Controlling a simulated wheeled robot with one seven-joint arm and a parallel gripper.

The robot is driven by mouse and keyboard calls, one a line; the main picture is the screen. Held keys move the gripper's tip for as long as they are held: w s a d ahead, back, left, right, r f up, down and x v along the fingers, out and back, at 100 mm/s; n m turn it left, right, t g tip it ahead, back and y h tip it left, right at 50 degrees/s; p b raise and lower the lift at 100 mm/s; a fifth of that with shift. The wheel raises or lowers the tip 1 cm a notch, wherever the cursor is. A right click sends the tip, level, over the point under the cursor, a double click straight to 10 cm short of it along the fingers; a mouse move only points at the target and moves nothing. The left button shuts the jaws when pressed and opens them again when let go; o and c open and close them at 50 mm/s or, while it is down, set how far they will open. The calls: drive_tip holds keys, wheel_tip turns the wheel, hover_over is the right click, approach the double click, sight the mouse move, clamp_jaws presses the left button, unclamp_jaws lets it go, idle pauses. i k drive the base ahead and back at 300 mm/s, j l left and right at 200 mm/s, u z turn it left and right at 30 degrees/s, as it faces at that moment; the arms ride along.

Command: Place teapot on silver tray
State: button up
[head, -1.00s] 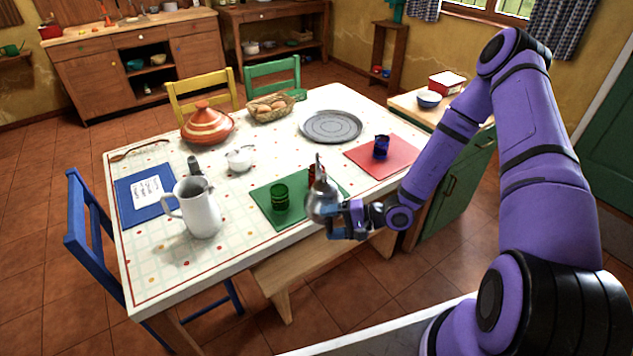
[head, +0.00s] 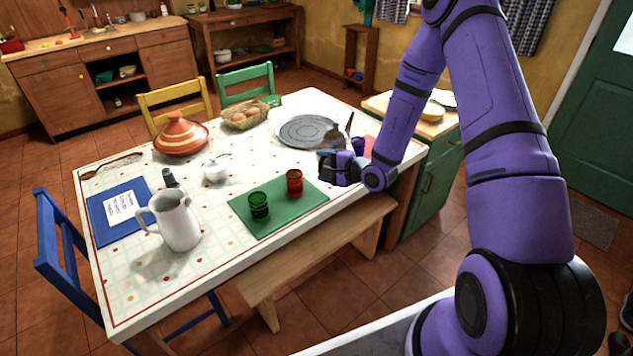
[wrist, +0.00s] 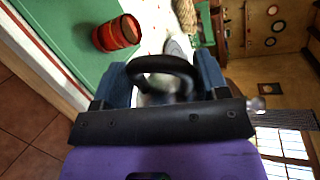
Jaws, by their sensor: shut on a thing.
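My gripper (head: 343,168) is shut on the dark curved handle of the silver teapot (head: 330,156), held over the right part of the table. The wrist view shows the handle (wrist: 165,64) between the two blue fingers (wrist: 163,82), with the body mostly hidden behind it. In the head view the teapot's spout points up, so it looks tilted; my gripper hides part of its body. The round grey silver tray (head: 300,132) lies flat on the table just behind and left of the teapot. I cannot tell the exact height of the teapot above the table.
A red cup (head: 294,184) and a green cup (head: 259,205) stand on the green mat (head: 279,222). A blue cup (head: 358,146) is just right of my gripper. A white pitcher (head: 178,222), sugar bowl (head: 215,171), tagine (head: 181,138) and egg basket (head: 245,116) stand farther left.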

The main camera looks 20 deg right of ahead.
sight(307, 132)
drive_tip(key=i+l+u, duration=0.1)
drive_tip(key=i+l, duration=0.6)
drive_tip(key=i, duration=0.1)
